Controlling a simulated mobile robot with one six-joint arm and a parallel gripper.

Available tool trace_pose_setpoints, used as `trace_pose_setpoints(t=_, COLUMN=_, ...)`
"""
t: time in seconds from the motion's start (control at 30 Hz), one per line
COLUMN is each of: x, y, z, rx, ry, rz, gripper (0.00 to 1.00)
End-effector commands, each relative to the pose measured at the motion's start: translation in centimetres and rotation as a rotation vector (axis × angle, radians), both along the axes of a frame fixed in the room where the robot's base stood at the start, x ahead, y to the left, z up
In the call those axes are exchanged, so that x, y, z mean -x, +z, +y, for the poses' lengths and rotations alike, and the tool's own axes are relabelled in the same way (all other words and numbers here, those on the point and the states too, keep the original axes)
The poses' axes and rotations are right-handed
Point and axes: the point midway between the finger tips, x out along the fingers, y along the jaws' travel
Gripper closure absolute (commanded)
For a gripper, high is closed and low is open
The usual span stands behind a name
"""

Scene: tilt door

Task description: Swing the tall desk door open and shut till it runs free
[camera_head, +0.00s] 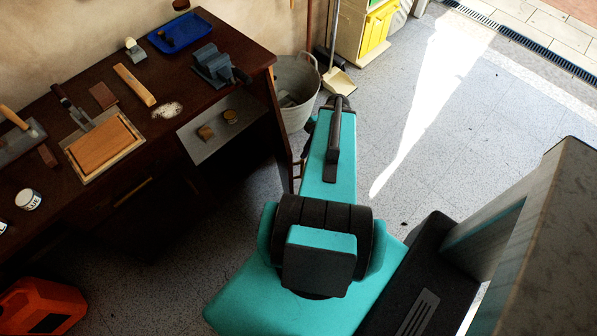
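The dark brown desk (95,195) stands along the left wall. Its right bay is open at the front, showing a pale grey shelf (190,143). A tall, narrow dark panel (284,140), apparently the desk door swung out and seen nearly edge-on, stands at the bay's right side. Its lower part and hinges cannot be made out. My teal arm reaches away from the camera, just right of this panel. My gripper is hidden behind the arm, so its fingers and any contact with the door do not show.
Small things sit on the shelf. The desktop holds a blue tray (181,32), a grey vise (214,66), a wooden board (104,144) and tools. A metal bucket (297,90) and dustpan (339,81) stand beyond the panel. An orange container (42,307) is lower left.

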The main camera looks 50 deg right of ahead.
Motion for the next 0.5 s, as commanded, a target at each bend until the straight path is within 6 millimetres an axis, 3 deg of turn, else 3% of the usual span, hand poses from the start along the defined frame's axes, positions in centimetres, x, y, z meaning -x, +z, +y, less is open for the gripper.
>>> trace_pose_setpoints(t=0.5, x=-0.8, y=-4.4, z=1.7, rx=-0.002, ry=0.002, rz=0.001, gripper=0.80)
